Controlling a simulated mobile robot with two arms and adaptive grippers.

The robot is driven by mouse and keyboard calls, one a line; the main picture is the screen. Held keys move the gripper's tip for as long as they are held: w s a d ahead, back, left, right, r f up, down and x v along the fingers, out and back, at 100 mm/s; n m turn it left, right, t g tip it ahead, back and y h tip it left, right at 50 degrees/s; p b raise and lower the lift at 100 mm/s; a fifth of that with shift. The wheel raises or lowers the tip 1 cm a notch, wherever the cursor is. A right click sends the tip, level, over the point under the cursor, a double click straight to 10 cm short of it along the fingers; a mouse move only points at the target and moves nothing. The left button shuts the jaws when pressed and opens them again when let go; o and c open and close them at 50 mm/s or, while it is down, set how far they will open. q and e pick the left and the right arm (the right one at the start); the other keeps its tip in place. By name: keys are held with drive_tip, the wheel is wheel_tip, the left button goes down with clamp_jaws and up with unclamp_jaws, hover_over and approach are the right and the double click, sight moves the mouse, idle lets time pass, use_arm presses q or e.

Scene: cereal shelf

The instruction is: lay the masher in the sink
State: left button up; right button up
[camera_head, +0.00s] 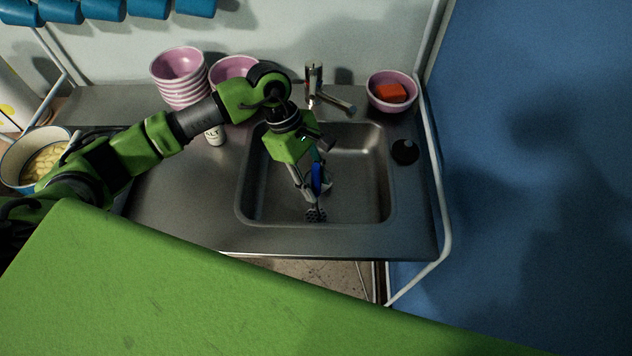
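The sink (362,168) is a steel basin set in the counter. My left gripper (316,188) reaches down into it from above. Its fingers stand on both sides of the blue handle of the masher (317,178) and look shut on it. The masher's perforated grey head (316,214) points toward the front of the basin. I cannot tell whether the head touches the sink floor. The upper end of the handle is hidden by the gripper. My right gripper is not in view.
A tap (314,84) stands behind the sink. Stacked pink bowls (182,78), another pink bowl (232,70) and a salt shaker (214,136) are left of it. A pink bowl (390,106) with a red block stands at the right, near a black stopper (404,151).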

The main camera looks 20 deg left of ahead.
use_arm(q)
drive_tip(key=b+v, duration=0.4)
drive_tip(key=v, duration=0.7)
drive_tip(key=shift+r, duration=0.2)
drive_tip(key=shift+a, duration=0.1)
drive_tip(key=shift+c, duration=0.4)
drive_tip(key=shift+c, duration=0.2)
